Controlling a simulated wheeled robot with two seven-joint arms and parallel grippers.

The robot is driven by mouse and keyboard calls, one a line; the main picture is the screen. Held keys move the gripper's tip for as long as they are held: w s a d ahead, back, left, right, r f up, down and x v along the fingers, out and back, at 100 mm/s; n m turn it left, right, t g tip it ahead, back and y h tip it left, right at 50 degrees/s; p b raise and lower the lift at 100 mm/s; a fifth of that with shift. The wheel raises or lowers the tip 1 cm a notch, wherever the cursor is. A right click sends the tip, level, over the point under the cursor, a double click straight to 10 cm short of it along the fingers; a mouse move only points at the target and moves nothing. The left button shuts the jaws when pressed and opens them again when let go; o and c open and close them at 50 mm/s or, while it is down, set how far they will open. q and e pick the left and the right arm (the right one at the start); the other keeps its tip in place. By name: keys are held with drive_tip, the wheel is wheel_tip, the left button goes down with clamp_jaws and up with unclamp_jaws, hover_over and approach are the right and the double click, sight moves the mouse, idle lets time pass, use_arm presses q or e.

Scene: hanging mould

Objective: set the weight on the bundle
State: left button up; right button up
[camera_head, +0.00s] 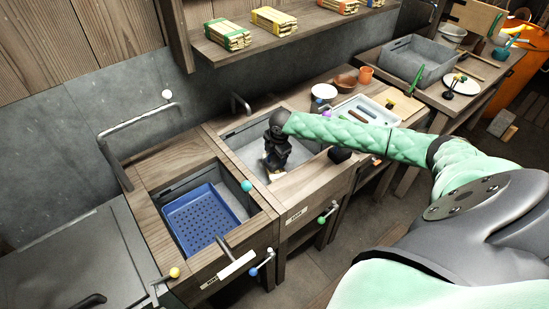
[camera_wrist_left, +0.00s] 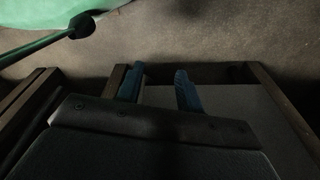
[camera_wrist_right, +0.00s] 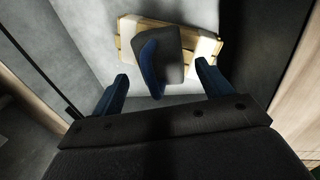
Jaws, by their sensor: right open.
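In the right wrist view, a grey weight with a dark blue side (camera_wrist_right: 172,58) rests on, or just over, a bundle of pale wood strips with whitish bands (camera_wrist_right: 205,47). My right gripper (camera_wrist_right: 160,86) is open, its blue fingers apart on either side of the weight's near end. I cannot tell whether they touch it. In the head view my right gripper (camera_head: 275,166) points down into the right-hand basin, and a pale bit of the bundle (camera_head: 275,177) shows below it. My left gripper (camera_wrist_left: 160,80) is open and empty in the left wrist view.
The left-hand basin holds a blue perforated tray (camera_head: 205,218). Banded bundles (camera_head: 274,20) lie on the shelf above. A grey bin (camera_head: 418,65) stands on the right-hand table. Taps (camera_head: 138,126) and knobbed levers (camera_head: 262,264) stick out around the basins.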

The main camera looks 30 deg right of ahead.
sight(278, 163)
use_arm(q)
wheel_tip(278, 163, up, 6)
drive_tip(key=w+d+b, duration=0.2)
drive_tip(key=shift+w+d, duration=0.15)
drive_tip(key=shift+d, duration=0.05)
use_arm(e)
wheel_tip(278, 163, up, 10)
drive_tip(key=s, duration=0.2)
drive_tip(key=shift+d, duration=0.1)
